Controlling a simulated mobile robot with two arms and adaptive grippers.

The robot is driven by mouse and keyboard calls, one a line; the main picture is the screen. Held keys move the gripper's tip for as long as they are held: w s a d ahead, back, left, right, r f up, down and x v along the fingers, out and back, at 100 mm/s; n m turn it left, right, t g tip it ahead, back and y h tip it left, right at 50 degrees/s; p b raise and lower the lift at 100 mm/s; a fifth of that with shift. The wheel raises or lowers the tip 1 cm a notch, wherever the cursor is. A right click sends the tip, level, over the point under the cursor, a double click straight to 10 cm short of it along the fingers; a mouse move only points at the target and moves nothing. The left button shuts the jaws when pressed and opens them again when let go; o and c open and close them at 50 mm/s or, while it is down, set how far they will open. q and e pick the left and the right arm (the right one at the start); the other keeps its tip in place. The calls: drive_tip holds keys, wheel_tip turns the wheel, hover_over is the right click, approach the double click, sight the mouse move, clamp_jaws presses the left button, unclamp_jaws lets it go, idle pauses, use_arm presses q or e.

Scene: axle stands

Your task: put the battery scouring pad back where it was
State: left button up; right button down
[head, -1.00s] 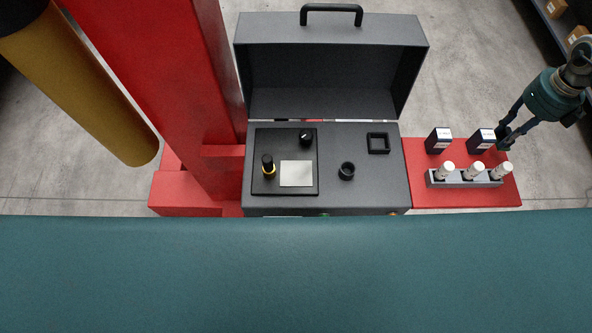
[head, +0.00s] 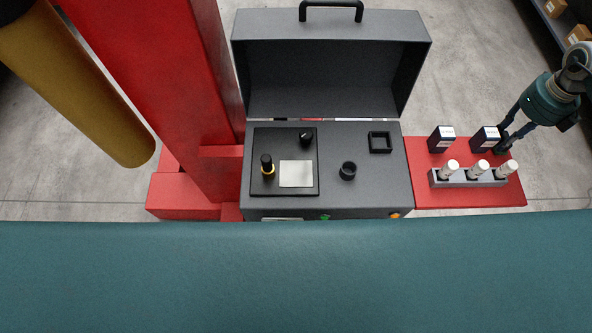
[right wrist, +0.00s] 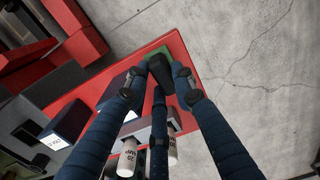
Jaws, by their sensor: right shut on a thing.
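My right gripper (head: 504,143) is at the red shelf's far right corner, beside the right dark box. In the right wrist view its fingers (right wrist: 161,76) are closed around a dark piece (right wrist: 160,68). A flat green patch (right wrist: 150,52), which looks like the scouring pad, shows just beyond this piece, over the red shelf. Most of the pad is hidden by the fingers, and I cannot tell whether it touches the shelf. My left gripper is not in view.
The red shelf (head: 434,195) bears two dark boxes (head: 441,139) (head: 485,138) and a grey rack (head: 470,182) with three white-capped bottles. An open grey case (head: 385,190) stands to its left. Bare floor lies beyond the shelf.

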drive_tip(key=shift+f, duration=0.3)
drive_tip(key=c, duration=1)
unclamp_jaws()
drive_tip(key=shift+c, duration=0.2)
wheel_tip(320, 180, up, 12)
